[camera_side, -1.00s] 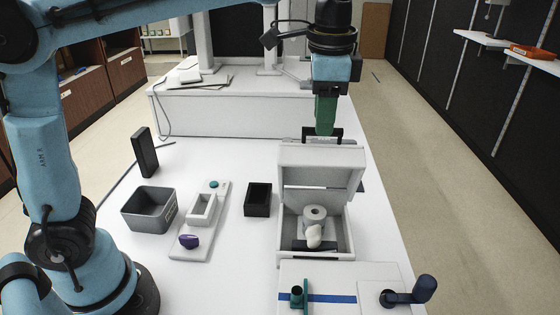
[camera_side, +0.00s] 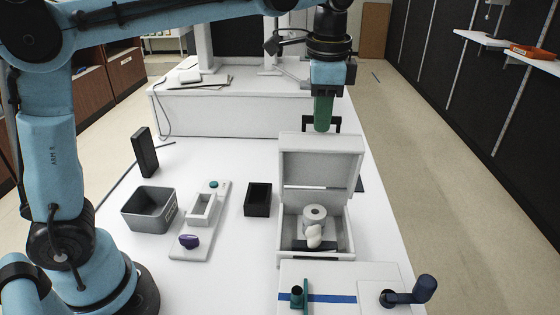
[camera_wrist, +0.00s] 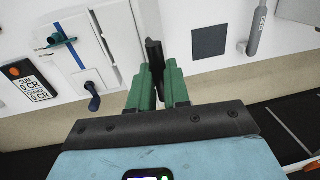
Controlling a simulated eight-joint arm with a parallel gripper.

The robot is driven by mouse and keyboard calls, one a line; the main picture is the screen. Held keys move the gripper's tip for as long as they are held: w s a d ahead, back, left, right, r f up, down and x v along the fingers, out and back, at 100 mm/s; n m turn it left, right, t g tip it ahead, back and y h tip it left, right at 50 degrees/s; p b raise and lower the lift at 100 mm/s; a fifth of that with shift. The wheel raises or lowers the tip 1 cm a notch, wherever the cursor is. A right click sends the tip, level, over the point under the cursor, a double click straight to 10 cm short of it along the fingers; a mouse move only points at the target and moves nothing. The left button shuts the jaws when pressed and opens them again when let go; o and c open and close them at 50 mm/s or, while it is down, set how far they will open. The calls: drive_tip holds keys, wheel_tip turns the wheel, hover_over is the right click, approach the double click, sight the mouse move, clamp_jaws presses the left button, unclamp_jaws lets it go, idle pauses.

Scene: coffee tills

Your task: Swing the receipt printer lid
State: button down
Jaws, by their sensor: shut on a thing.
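The receipt printer (camera_side: 284,245) is a white box at the right part of the table. Its lid (camera_side: 322,162) stands raised, almost upright, at the back of the box. A paper roll (camera_side: 315,214) and a small white lump (camera_side: 314,235) sit inside the open box. A dark handle (camera_side: 337,124) stands at the lid's top edge. My gripper (camera_side: 322,129) has green fingers and is shut on this handle from above. In the wrist view the green fingers (camera_wrist: 159,84) close on the dark bar (camera_wrist: 154,55). The fingertips' exact contact is partly hidden.
A grey bin (camera_side: 150,212), a white tray with a purple piece (camera_side: 189,241), and a black box (camera_side: 257,199) stand left of the printer. A white panel with a dark blue crank (camera_side: 424,289) lies in front. A black upright block (camera_side: 144,152) stands further left.

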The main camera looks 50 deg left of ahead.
drive_tip(key=shift+w+a+r, duration=0.1)
drive_tip(key=shift+w+a, duration=0.25)
drive_tip(key=shift+w+a, duration=1.5)
drive_tip(key=shift+w+a+f, duration=0.25)
drive_tip(key=shift+w+a, duration=0.05)
drive_tip(key=c, duration=1)
unclamp_jaws()
